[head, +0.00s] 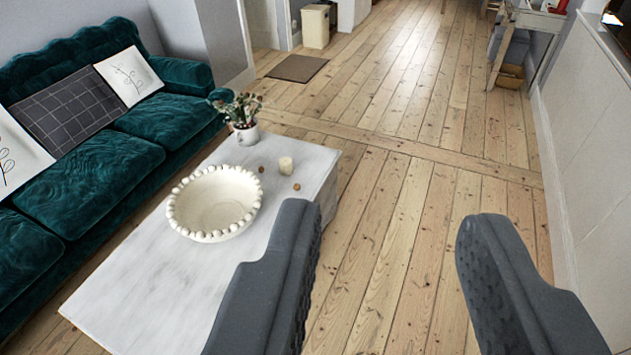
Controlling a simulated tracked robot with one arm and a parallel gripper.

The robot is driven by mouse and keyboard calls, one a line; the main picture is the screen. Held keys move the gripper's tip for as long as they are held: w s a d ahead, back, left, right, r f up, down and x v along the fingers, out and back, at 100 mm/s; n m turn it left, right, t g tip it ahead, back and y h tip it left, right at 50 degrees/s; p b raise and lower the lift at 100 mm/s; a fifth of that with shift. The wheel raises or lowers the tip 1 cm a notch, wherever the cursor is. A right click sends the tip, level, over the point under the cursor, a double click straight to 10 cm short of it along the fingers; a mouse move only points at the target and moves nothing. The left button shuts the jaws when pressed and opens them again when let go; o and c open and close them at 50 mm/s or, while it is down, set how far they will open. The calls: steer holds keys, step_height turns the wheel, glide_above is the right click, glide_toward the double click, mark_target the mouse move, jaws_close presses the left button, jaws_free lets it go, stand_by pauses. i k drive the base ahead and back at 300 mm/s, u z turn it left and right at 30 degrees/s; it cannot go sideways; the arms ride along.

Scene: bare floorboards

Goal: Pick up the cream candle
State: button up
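The cream candle (286,165) is a small, short cylinder standing upright near the far right corner of a white marble-look coffee table (185,290). My gripper (385,225) is open and empty, with its two dark grey fingers wide apart at the bottom of the view. The gripper appears in front of the floorboards to the right of the table. The left finger covers part of the table's right side. The candle is beyond and to the left of the fingertips, apart from them.
A cream beaded bowl (214,203), a potted plant (243,117) and small brown bits (296,187) are on the table near the candle. A green velvet sofa (95,170) stands left. A white wall (590,150) bounds the right. Open floorboards (430,190) lie between.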

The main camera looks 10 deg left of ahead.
mark_target(286, 167)
steer(key=z, duration=0.2)
steer(key=k, duration=0.65)
steer(key=z, duration=0.5)
steer(key=i, duration=2.5)
steer(key=u, duration=0.65)
steer(key=i, duration=1.3)
steer(key=u, duration=0.65)
steer(key=i, duration=0.7)
steer(key=u, duration=0.2)
